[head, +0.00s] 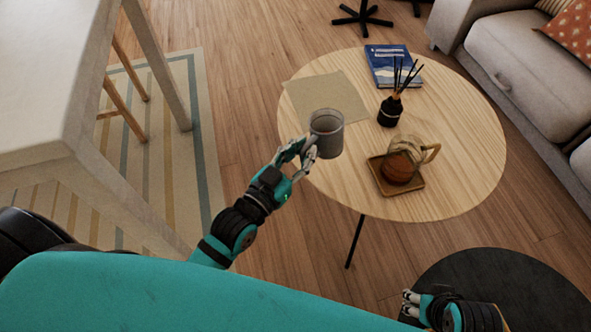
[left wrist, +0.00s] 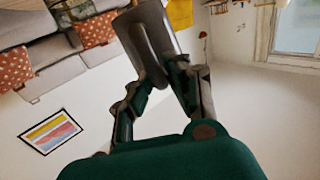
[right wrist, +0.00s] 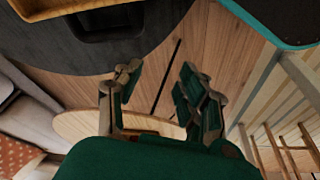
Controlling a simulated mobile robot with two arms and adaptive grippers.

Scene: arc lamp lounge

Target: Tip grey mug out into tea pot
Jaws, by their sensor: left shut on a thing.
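The grey mug (head: 328,140) is roughly upright in the head view, at the left side of the round table. My left gripper (head: 302,152) is shut on it from the left; the mug also shows between its fingers in the left wrist view (left wrist: 147,32). What the mug holds is not clear. The glass tea pot (head: 399,166), with amber liquid, stands to the right and nearer on a small wooden tray (head: 418,186), apart from the mug. My right gripper (head: 411,303) is low at the front right; its fingers are apart and empty in the right wrist view (right wrist: 160,88).
The wooden table (head: 460,150) bears a beige mat (head: 310,95), a blue book (head: 385,63) and a black reed diffuser (head: 390,110) behind the tea pot. A dark round table (head: 515,290) is at the front right. A grey sofa (head: 525,70) borders the right.

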